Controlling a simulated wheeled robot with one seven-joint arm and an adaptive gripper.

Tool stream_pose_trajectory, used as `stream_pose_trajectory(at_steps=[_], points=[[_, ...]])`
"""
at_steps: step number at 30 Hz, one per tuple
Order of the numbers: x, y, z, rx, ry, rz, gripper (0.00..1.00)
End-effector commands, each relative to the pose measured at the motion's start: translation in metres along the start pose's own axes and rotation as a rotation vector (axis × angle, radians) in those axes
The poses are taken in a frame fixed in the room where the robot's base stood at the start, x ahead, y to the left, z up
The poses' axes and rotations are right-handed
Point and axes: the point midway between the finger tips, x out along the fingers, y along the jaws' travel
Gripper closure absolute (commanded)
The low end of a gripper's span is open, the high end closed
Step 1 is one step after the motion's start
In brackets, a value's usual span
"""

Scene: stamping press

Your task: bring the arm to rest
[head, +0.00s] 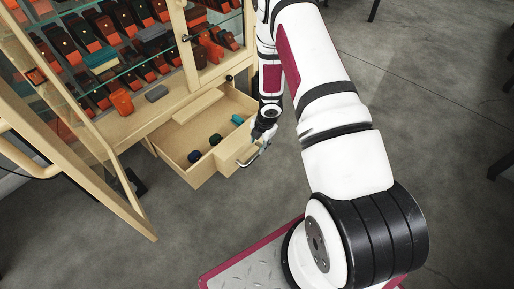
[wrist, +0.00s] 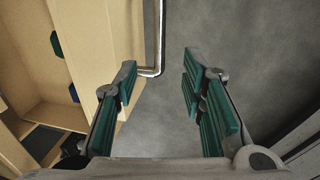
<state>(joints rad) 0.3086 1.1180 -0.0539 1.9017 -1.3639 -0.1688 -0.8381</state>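My gripper shows in the wrist view (wrist: 160,95), with its two green-padded fingers apart and nothing between them. The grey drawer handle (wrist: 157,68) is just beyond the fingertips, near the left finger. In the head view my gripper (head: 261,140) is small and partly hidden by my arm, beside the front of the open drawer. My white, black and dark red arm (head: 325,105) reaches from the lower right up and over towards the cabinet.
The wooden drawer (head: 222,163) is pulled out and holds a few small dark and teal pieces. The cabinet's glass door (head: 85,120) stands open at the left. Its shelves hold many orange and dark pieces. An orange piece (head: 122,102) stands on the ledge.

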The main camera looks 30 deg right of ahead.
Motion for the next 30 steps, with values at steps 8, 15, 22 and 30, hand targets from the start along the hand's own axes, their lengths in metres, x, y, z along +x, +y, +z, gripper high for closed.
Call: stream_pose_trajectory(at_steps=[8, 15, 22, 30], points=[[-0.008, 0.000, 0.000, -0.001, 0.000, 0.000, 0.63], [-0.007, 0.000, 0.000, -0.001, 0.000, 0.000, 0.63], [-0.013, 0.003, 0.003, 0.009, -0.012, 0.002, 0.63], [-0.107, 0.040, 0.035, 0.223, -0.199, 0.029, 0.63]])
